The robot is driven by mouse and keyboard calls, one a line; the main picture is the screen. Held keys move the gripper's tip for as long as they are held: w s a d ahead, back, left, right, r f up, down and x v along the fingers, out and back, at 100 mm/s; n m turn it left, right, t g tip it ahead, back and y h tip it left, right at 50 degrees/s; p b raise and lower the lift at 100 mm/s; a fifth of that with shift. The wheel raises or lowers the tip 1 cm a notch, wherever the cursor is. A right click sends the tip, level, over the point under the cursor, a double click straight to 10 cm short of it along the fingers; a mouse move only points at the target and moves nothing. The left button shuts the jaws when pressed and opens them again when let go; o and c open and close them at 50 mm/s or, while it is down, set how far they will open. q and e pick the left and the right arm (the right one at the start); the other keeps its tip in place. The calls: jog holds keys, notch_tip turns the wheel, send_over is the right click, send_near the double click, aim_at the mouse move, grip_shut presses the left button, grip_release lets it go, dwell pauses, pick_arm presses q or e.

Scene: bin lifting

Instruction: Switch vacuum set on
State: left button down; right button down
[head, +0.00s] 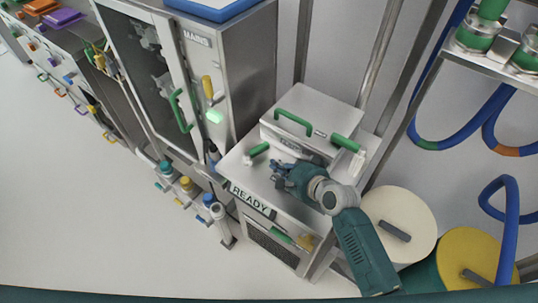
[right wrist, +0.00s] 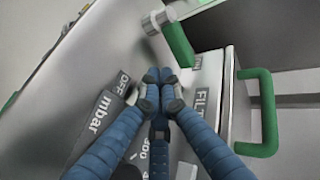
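The vacuum set appears to be the steel cabinet with a READY sign (head: 251,199) on its front and a lidded box (head: 312,117) on top. My right gripper (head: 281,172) is over the cabinet top, in front of the lidded box. In the right wrist view its blue fingers (right wrist: 159,76) come together at the tips, and nothing shows held between them. An OFF label (right wrist: 124,82) and an mbar label (right wrist: 97,116) lie just left of the fingers. Part of a dial with numbers shows behind them. My left gripper is not in view.
Green handles stand close to the gripper: a lid handle (head: 294,122), a lever at the right (head: 345,143) and one at the left (head: 258,149). A tall MAINS cabinet (head: 247,65) stands to the left. White (head: 410,216) and yellow (head: 470,252) round lids are at the lower right.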

aim_at(256, 153)
jog(key=shift+w+a+r+p, duration=0.1)
jog(key=shift+w+a+p, duration=0.1)
jog(key=shift+w+a, duration=0.3)
jog(key=shift+w+a+p, duration=0.2)
jog(key=shift+w+a, duration=0.05)
jog(key=shift+w, duration=0.3)
jog(key=shift+w+a, duration=0.45)
jog(key=shift+w, duration=0.15)
